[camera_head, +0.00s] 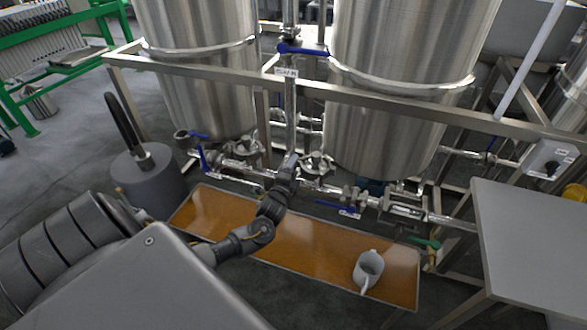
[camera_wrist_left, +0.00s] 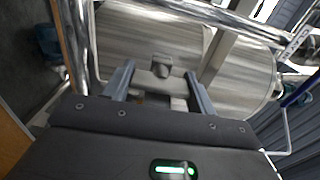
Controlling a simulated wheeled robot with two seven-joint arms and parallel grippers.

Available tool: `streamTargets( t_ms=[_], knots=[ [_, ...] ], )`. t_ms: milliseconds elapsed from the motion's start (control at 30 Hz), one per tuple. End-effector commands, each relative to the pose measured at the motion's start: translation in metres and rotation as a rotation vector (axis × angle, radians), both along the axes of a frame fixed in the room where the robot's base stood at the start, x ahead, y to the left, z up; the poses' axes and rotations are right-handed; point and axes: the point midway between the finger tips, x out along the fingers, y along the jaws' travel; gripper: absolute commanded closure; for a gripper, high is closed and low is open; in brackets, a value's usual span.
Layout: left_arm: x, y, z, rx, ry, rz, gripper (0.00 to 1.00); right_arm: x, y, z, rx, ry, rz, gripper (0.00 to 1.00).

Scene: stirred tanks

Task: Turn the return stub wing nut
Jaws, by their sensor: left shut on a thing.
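My left gripper (camera_head: 291,164) reaches in from the lower left to the pipework between the two steel tanks. In the left wrist view my gripper (camera_wrist_left: 158,88) has a finger on each side of a grey metal piece, which looks like the wing nut (camera_wrist_left: 161,68). The fingers are shut on it, held apart by its width. In the head view the gripper hides the nut. My right gripper is not in view.
Steel tanks (camera_head: 200,75) and (camera_head: 385,110) stand behind a frame rail (camera_head: 390,99). Blue-handled valves (camera_head: 204,160) sit nearby. A grey table (camera_head: 540,235) stands right, a grey cylinder (camera_head: 147,182) left.

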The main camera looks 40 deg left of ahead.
Motion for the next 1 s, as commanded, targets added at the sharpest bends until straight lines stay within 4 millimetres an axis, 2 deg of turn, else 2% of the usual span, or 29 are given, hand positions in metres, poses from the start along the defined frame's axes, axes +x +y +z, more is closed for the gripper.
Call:
streamTargets(
  t_ms=[167, 200, 367, 633, 733, 1000],
  knots=[
    [0.0, -0.001, 0.0, -0.001, 0.0, -0.001, 0.67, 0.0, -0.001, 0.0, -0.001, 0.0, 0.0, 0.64],
    [0.0, -0.001, 0.0, -0.001, 0.0, -0.001, 0.41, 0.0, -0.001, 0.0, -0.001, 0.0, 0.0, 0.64],
    [0.0, 0.0, 0.0, -0.001, 0.0, -0.001, 0.22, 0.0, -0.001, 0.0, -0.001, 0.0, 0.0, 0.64],
    [-0.001, -0.001, 0.0, -0.002, -0.001, -0.001, 0.22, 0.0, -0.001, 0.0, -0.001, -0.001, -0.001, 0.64],
    [-0.007, -0.003, -0.001, -0.002, 0.0, -0.002, 0.22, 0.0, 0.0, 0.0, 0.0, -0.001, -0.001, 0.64],
    [-0.054, -0.019, -0.002, -0.004, 0.002, -0.002, 0.22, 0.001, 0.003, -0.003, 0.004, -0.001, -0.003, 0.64]
  ],
)
